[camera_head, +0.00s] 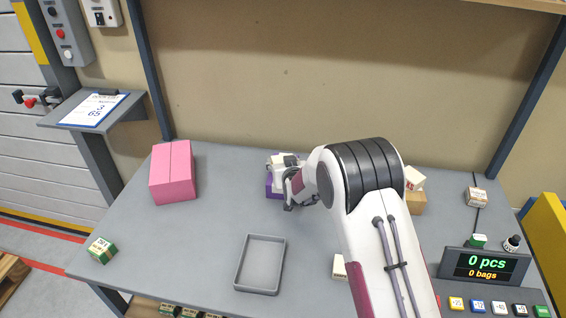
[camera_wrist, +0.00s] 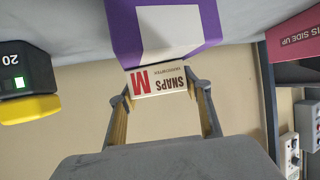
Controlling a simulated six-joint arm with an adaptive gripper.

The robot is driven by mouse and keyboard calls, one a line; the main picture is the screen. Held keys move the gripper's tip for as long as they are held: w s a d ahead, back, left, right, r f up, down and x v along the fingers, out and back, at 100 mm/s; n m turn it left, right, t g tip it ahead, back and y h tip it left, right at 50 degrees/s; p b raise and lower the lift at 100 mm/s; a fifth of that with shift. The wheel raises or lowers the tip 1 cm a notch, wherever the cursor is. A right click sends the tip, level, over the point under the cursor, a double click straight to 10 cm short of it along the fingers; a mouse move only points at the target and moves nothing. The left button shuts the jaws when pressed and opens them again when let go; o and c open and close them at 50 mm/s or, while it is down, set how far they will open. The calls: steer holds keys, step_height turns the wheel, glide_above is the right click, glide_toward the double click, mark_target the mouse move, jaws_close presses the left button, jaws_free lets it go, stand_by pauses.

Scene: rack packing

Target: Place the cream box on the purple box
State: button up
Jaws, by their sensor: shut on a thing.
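The cream box (camera_wrist: 160,80), printed "SNAPS" and "M", is held between the two fingertips of my gripper (camera_wrist: 160,88) in the wrist view. The purple box (camera_wrist: 122,28), with a white patch on its face, lies right against the cream box's edge in that view. I cannot tell whether the two touch. In the head view the purple box (camera_head: 271,187) shows at the back middle of the table, partly hidden by my gripper (camera_head: 289,187) and arm. White surfaces above it there are too small to tell box from gripper clearly.
A pink box (camera_head: 173,172) stands at the back left. An empty grey tray (camera_head: 240,267) lies at the front middle. A small green-and-cream box (camera_head: 101,250) sits at the left edge. A tan box (camera_head: 415,203) stands right of my arm, near a counter display (camera_head: 484,266).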

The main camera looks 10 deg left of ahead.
steer(key=shift+f, duration=0.1)
steer(key=o, duration=1.2)
steer(key=shift+c, duration=0.2)
steer(key=shift+s+d+r, duration=0.1)
steer(key=shift+s+r, duration=0.15)
steer(key=shift+r, duration=0.05)
steer(key=v, duration=1.1)
steer(key=shift+s, duration=0.15)
steer(key=shift+d+r, duration=0.15)
